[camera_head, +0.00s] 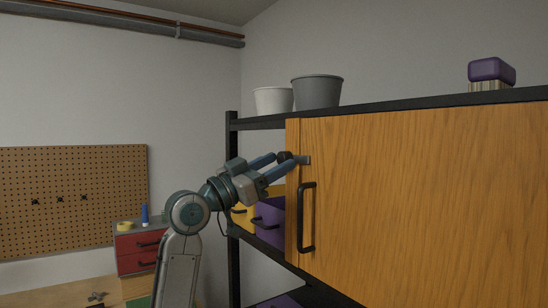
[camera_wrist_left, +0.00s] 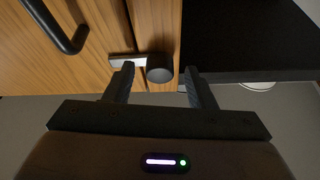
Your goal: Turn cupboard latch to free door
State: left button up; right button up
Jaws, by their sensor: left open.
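The wooden cupboard door (camera_head: 430,190) is shut, with a black bar handle (camera_head: 307,218) near its left edge; the handle also shows in the wrist view (camera_wrist_left: 62,30). The latch has a dark round knob (camera_wrist_left: 160,68) on the narrow wooden post (camera_wrist_left: 155,25), and a pale metal bar (camera_wrist_left: 124,60) reaches from it across the seam onto the door. In the head view the knob (camera_head: 284,156) is partly hidden by my fingers. My left gripper (camera_head: 281,162) is open at the latch, its fingers on either side of the knob (camera_wrist_left: 158,84). Contact is unclear. My right gripper is out of view.
The cupboard sits in a black shelf rack (camera_head: 233,190). A white pot (camera_head: 273,100), a grey pot (camera_head: 317,92) and a purple-lidded box (camera_head: 491,70) stand on top. Yellow and purple bins (camera_head: 268,222) sit behind my left gripper. A red drawer unit (camera_head: 137,250) stands left.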

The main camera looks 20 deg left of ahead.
pick_arm(q)
jog(key=shift+d, duration=0.1)
jog(key=shift+c, duration=0.4)
jog(key=c, duration=0.7)
jog(key=shift+c, duration=1)
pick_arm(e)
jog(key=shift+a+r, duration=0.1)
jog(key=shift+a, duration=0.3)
